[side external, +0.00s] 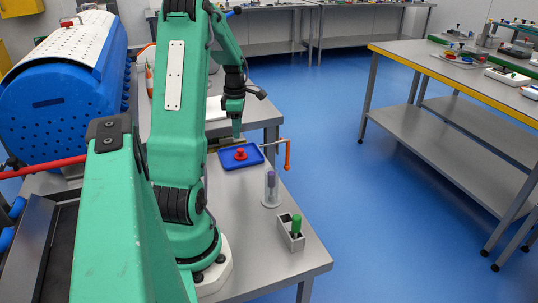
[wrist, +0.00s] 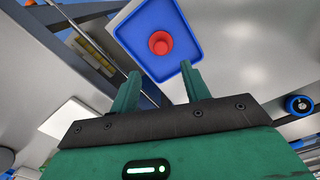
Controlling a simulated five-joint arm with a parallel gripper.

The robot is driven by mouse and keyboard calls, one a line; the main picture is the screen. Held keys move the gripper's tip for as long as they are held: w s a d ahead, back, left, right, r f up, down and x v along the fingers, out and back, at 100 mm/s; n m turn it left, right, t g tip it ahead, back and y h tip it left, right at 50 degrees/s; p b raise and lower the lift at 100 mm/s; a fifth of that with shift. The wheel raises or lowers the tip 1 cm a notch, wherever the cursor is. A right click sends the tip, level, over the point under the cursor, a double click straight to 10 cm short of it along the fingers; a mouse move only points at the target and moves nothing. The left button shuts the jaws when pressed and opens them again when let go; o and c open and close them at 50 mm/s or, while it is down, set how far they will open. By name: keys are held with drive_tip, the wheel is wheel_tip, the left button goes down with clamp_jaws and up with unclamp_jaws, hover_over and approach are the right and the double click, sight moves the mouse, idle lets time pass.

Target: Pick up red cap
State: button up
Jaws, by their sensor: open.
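The red cap (side external: 240,154) sits on a blue tray (side external: 228,163) on the grey table. In the wrist view the red cap (wrist: 160,43) looks round and lies near the middle of the blue tray (wrist: 187,56), beyond my fingertips. My gripper (side external: 237,131) points down above the tray's left part, apart from the cap. In the wrist view my gripper (wrist: 158,80) is open, with its two green fingers spread and nothing between them.
A clear holder with a purple-topped item (side external: 271,190) stands in front of the tray. A grey block holding a green-topped piece (side external: 296,226) is near the table's front corner. An orange-ended bent rod (side external: 287,155) is right of the tray. Bare table (side external: 235,200) lies between.

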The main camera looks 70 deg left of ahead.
sight(240, 149)
drive_tip(key=shift+f, duration=1.35)
drive_tip(key=shift+f, duration=0.1)
drive_tip(key=shift+w+d+f, duration=0.1)
drive_tip(key=shift+d+f, duration=0.05)
drive_tip(key=shift+f, duration=1.1)
drive_tip(key=shift+w+d+f, duration=0.1)
drive_tip(key=shift+f, duration=1.15)
clamp_jaws()
